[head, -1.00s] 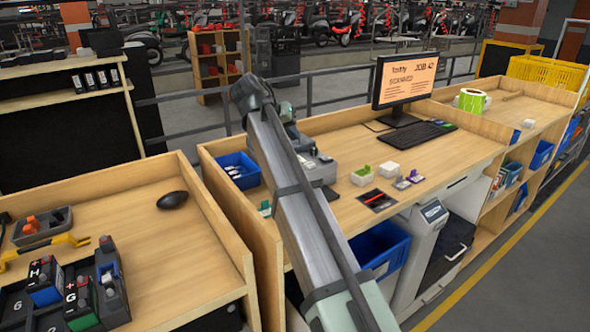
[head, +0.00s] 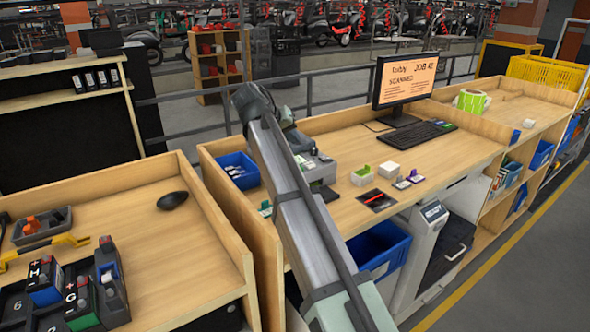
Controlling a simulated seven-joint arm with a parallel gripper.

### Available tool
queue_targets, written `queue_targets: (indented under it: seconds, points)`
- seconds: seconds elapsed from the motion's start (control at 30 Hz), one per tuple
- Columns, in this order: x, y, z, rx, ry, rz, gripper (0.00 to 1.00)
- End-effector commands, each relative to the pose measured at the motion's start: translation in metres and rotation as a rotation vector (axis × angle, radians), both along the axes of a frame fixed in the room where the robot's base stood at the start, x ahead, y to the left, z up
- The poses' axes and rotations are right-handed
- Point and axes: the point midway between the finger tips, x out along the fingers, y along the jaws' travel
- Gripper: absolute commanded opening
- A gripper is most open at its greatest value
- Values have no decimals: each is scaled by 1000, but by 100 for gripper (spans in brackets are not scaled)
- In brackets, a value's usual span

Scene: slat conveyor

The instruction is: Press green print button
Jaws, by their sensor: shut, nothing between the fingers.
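A grey box-shaped device (head: 322,173), which looks like a label printer, stands on the middle bench, partly behind my arm. I cannot make out a green print button on it; its near left side is hidden. My gripper (head: 320,156) is small and partly hidden at the far side of my arm, just over the device's top. It looks shut and empty. I cannot tell whether it touches the device. A white block with a green top (head: 361,175) sits to the right of the device, apart from my gripper.
A monitor (head: 408,80) reading JOB 42 and SCANNED stands behind a keyboard (head: 417,134). A blue bin (head: 239,170) is left of my arm. A dark card with a red line (head: 377,200) and small blocks (head: 402,184) lie at the front. Bare bench lies around them.

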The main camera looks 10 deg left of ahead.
Motion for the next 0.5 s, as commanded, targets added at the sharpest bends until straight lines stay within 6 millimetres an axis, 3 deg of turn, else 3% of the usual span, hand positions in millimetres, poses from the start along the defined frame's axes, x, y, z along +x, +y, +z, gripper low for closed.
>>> queue_targets:
  seconds: [0.5]
  points:
    - [0, 0, -57, -1, 0, 1, 0]
